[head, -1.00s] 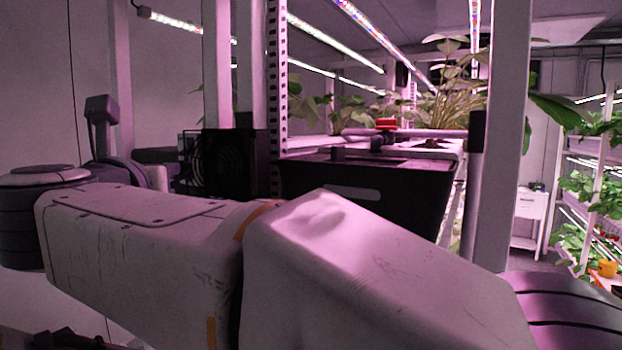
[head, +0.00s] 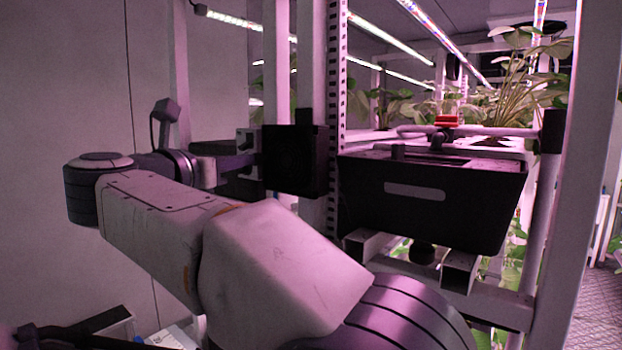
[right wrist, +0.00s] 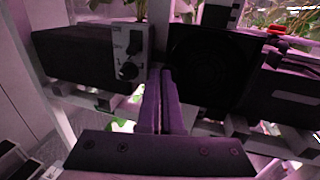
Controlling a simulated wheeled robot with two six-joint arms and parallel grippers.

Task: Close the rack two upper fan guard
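The upper fan guard (head: 295,160) is a dark square panel beside the perforated rack post in the head view. In the right wrist view the guard (right wrist: 205,68) shows a round fan outline and stands right of a dark box with a pale control face. My left gripper cannot be made out.
A black bin (head: 435,205) with a pale handle slot hangs on the rack right of the guard. The perforated post (head: 337,100) stands between them. The control box (right wrist: 85,55) is close on the left of the fingers. Plants and light bars are behind.

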